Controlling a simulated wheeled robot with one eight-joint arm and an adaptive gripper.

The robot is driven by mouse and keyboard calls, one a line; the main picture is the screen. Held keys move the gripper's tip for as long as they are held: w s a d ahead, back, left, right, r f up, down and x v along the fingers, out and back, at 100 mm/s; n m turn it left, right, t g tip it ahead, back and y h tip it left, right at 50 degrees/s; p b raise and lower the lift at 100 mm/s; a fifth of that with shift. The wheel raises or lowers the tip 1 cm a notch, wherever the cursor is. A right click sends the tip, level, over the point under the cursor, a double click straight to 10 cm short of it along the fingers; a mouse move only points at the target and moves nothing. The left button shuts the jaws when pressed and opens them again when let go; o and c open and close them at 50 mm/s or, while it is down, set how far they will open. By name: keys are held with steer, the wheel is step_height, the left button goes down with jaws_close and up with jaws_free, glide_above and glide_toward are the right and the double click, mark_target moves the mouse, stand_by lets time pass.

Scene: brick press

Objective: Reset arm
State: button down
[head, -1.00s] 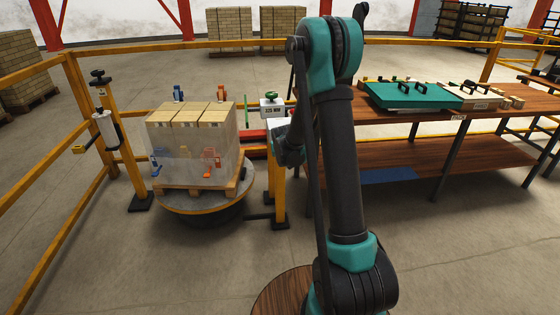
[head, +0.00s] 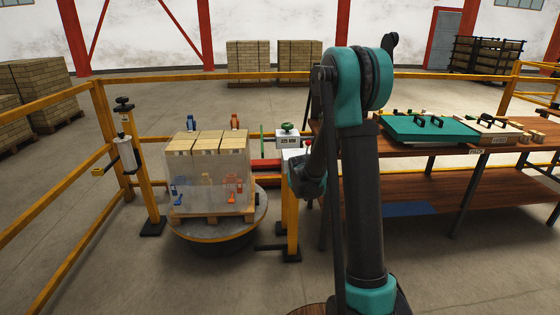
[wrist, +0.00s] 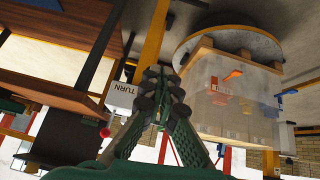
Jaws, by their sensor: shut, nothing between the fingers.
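My gripper (wrist: 160,98) shows in the wrist view with its two dark green fingers together at the tips and nothing between them. My arm stands folded in the head view, its upper part rising right of the middle and its outer part hanging down behind. The gripper's fingertips cannot be made out there. The wrapped brick stack (head: 208,172) stands on the round turntable (head: 222,233), left of my arm. The stack also shows upside down in the wrist view (wrist: 240,100), beyond the fingers and apart from them.
A wooden bench (head: 420,160) with a green panel (head: 428,130) stands at the right. Yellow rails (head: 215,77) bound the cell at the back and left. A post with a roll (head: 125,150) stands left of the turntable. Open concrete floor lies in front.

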steer(key=s+d+r+g, duration=0.1)
steer(key=s+d, duration=0.1)
steer(key=s, duration=1.6)
steer(key=s+d+r+g, duration=0.1)
steer(key=s+d+g, duration=0.1)
steer(key=s, duration=1.7)
steer(key=shift+r+y, duration=0.2)
steer(key=shift+y, duration=0.1)
steer(key=shift+w, duration=0.1)
stand_by(1.7)
